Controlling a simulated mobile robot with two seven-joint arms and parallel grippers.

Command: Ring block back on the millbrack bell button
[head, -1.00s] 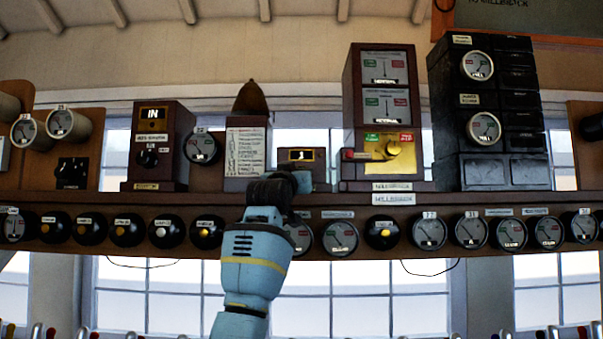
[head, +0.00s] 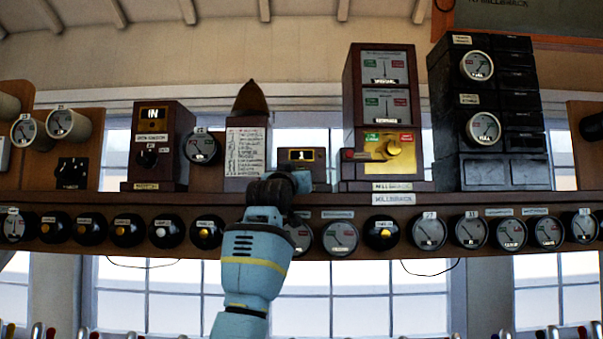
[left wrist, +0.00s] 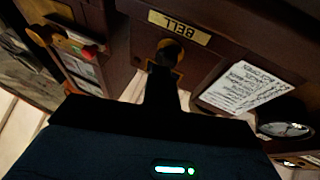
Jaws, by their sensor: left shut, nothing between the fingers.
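A small dark wooden box (head: 318,172) with a small brass-framed window stands on the shelf, left of the instrument labelled Millbrack (head: 362,172). In the left wrist view an upside-down brass plate reading BELL (left wrist: 180,27) is on a wooden case. Beside it is a dark round button on a brass base (left wrist: 177,54). My left gripper (head: 300,182) is shut and empty, in front of the small box's lower part. In the left wrist view its fingertips (left wrist: 163,70) are at the button and partly cover it; I cannot tell whether they touch. My right gripper is out of view.
A wooden block with a paper card (head: 246,152) stands left of my gripper. The Millbrack instrument to the right has a brass knob (head: 394,148). Several gauges and round black fittings line the shelf front (head: 470,201) below.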

